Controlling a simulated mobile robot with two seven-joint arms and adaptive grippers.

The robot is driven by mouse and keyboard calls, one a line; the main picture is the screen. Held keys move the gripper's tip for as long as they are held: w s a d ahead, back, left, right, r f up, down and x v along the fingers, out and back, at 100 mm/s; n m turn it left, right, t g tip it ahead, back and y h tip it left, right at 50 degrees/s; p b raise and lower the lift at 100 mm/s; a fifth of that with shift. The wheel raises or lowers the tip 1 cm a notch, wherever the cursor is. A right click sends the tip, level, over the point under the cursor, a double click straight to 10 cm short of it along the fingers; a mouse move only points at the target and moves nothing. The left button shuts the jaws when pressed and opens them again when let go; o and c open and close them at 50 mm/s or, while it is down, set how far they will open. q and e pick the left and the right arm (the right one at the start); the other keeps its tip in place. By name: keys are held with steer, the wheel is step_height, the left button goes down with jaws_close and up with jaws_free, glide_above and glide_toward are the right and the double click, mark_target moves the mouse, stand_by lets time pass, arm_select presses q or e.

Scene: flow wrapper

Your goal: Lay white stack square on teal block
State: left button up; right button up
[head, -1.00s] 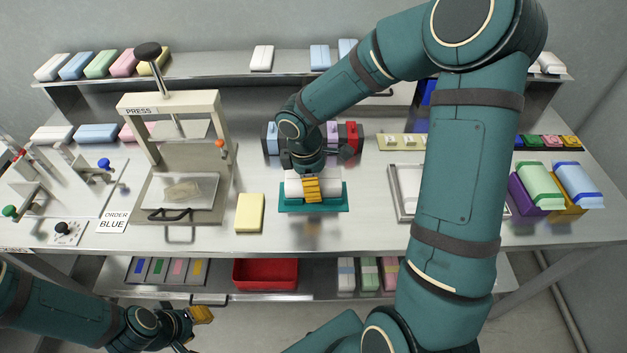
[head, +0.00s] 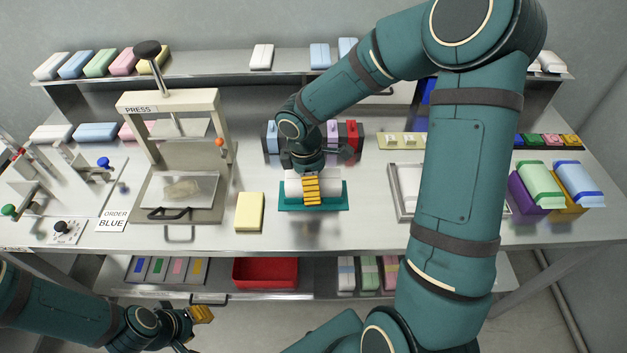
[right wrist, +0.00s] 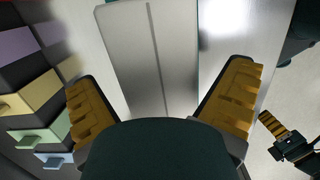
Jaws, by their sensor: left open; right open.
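The white stack (head: 332,186) lies on the teal block (head: 313,209) at the middle of the table. My right gripper (head: 311,190) is over it, with an orange finger in front of the stack. In the right wrist view the stack (right wrist: 135,50) lies between the two spread fingers of the right gripper (right wrist: 160,85), with a gap on each side. A dark seam runs along it, and a thin teal edge shows beside it. My left gripper (head: 202,314) is open and empty, low in front of the table.
A yellow block (head: 249,212) lies left of the teal block. The press (head: 180,190) stands further left. A holder with coloured pieces (head: 272,138) is behind the gripper, and a metal tray (head: 396,190) is to the right, partly hidden by my arm. A red bin (head: 265,274) is below.

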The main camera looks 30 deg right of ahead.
steer(key=shift+r, duration=0.1)
step_height(320, 180, up, 12)
steer(key=a, duration=0.1)
steer(key=shift+w+a, duration=0.3)
steer(key=shift+w, duration=0.15)
stand_by(0.3)
